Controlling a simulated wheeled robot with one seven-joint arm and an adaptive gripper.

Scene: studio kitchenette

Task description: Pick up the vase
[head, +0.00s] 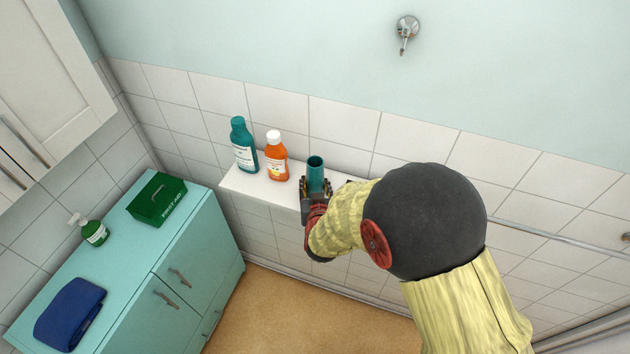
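The vase (315,174) is a teal, open-topped cylinder. It stands upright at the white wall ledge, to the right of an orange bottle. My gripper (316,186) is at the vase from the front, with one finger on each side of it. The vase's lower part is hidden behind the gripper. I cannot tell whether the fingers touch the vase or leave a small gap, or whether its base rests on the ledge.
On the ledge (262,187) stand a teal bottle (243,146) and, nearer my gripper, an orange bottle (276,158). A tiled wall is close behind. A teal cabinet (128,262) at left holds a first aid box (157,199), a green pump bottle (94,233) and a blue towel (70,313).

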